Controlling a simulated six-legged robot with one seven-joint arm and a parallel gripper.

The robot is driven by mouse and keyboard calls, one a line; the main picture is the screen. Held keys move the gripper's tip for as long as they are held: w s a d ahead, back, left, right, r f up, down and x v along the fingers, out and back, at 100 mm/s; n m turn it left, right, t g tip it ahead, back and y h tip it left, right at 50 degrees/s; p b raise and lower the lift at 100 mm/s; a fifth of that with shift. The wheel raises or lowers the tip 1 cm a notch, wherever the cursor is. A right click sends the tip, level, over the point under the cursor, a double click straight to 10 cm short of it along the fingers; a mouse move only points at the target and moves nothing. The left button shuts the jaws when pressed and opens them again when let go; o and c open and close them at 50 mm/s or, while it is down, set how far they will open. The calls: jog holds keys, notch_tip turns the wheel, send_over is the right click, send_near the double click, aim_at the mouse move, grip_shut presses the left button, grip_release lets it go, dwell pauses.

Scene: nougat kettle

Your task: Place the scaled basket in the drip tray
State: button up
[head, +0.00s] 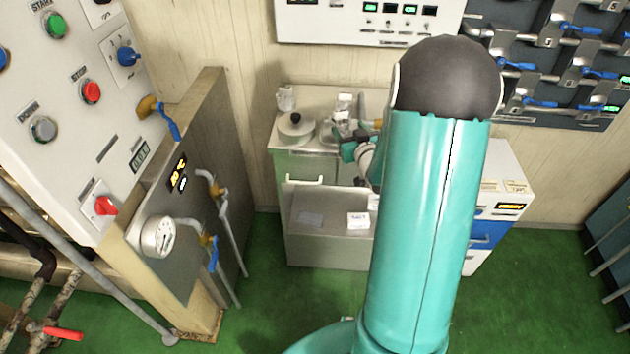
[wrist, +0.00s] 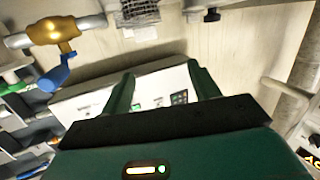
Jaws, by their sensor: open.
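My gripper (head: 352,146) is small in the head view, over the right part of the counter and partly hidden by my teal arm. In the wrist view its two dark green fingers (wrist: 162,84) stand wide apart with nothing between them but a distant white panel. A dark mesh thing (wrist: 137,12), probably the basket, is at the wrist view's top edge, beyond the fingers and cut off; a pale label is below it. In the head view, small labelled items (head: 343,103) stand beside the gripper; I cannot tell which is the basket. I cannot identify the drip tray with certainty.
A lidded pot (head: 295,130) and a clear jar (head: 286,98) stand on the counter's left. A control cabinet with valves and a gauge (head: 158,237) is at left. Green floor is clear between.

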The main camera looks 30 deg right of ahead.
jog(key=s+a+r+g, duration=0.3)
jog(key=a+r, duration=0.3)
jog(key=a, duration=0.1)
jog(key=s+a+r+g, duration=0.2)
jog(key=s+a+r, duration=0.1)
jog(key=a+r, duration=0.3)
jog(key=s+a+r+n+g+y, duration=0.1)
jog(key=s+a+g+y, duration=0.2)
jog(key=s+a, duration=1.2)
jog(key=s+g, duration=0.2)
jog(key=s, duration=0.2)
jog(key=shift+s+a+r+n+g, duration=0.2)
jog(key=shift+a+r+n+g, duration=0.1)
jog(key=shift+r+n, duration=0.1)
jog(key=c, duration=0.5)
jog(key=shift+d, duration=0.1)
jog(key=shift+c, duration=0.2)
jog(key=shift+d, duration=0.1)
